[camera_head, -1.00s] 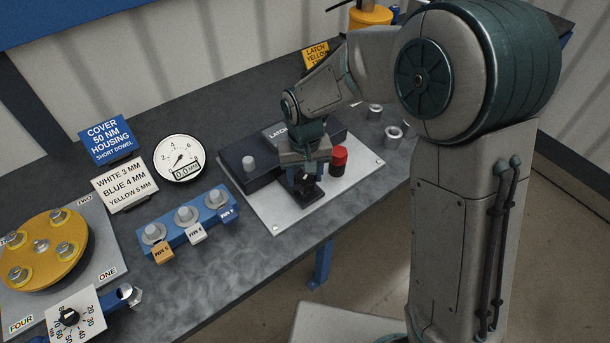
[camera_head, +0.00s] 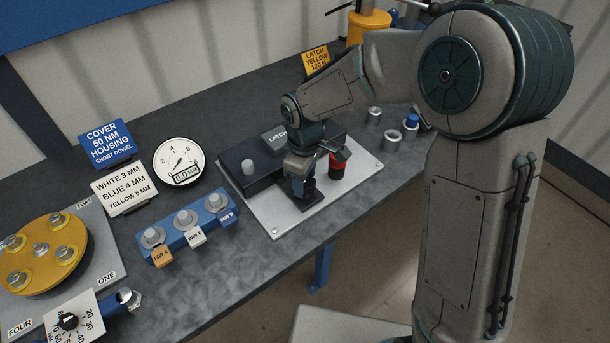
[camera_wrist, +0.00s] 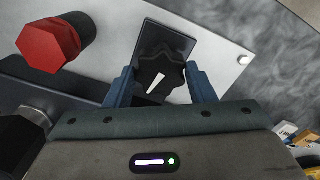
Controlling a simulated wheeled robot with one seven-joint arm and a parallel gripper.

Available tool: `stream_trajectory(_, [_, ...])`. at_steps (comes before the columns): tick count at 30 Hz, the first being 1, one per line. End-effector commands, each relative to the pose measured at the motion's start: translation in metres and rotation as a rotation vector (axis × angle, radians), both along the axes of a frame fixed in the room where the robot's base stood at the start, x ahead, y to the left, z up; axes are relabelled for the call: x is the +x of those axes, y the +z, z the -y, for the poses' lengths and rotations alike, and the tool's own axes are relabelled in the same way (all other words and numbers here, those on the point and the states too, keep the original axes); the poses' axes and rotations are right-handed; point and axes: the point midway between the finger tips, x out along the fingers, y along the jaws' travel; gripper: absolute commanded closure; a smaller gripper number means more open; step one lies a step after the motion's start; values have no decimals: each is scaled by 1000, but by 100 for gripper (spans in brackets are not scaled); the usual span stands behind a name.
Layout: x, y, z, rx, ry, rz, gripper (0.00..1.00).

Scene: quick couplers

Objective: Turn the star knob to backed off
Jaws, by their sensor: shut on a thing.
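The star knob (camera_wrist: 157,77) is black with a white pointer mark, on a dark block (camera_wrist: 163,42) fixed to a light metal plate. In the wrist view my gripper (camera_wrist: 161,84) has one blue-grey finger on each side of the knob and is shut on it. The white mark slants toward the lower left of that view. In the head view my gripper (camera_head: 299,190) points down over the dark block near the plate's front, and it hides the knob there.
A red hexagonal cap (camera_wrist: 50,45) stands close beside my gripper; it also shows in the head view (camera_head: 337,161). A dark latch housing (camera_head: 240,172) lies behind on the metal plate (camera_head: 272,213). A blue rack (camera_head: 187,225) and a dial gauge (camera_head: 178,160) are to the left.

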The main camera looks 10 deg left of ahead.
Motion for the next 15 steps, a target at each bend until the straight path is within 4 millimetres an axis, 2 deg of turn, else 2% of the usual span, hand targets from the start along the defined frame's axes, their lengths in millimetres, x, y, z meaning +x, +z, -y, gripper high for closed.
stream_trajectory(6, [1, 2, -1, 4, 124, 3, 73])
stream_trajectory(15, [1, 1, -1, 3, 206, 4, 73])
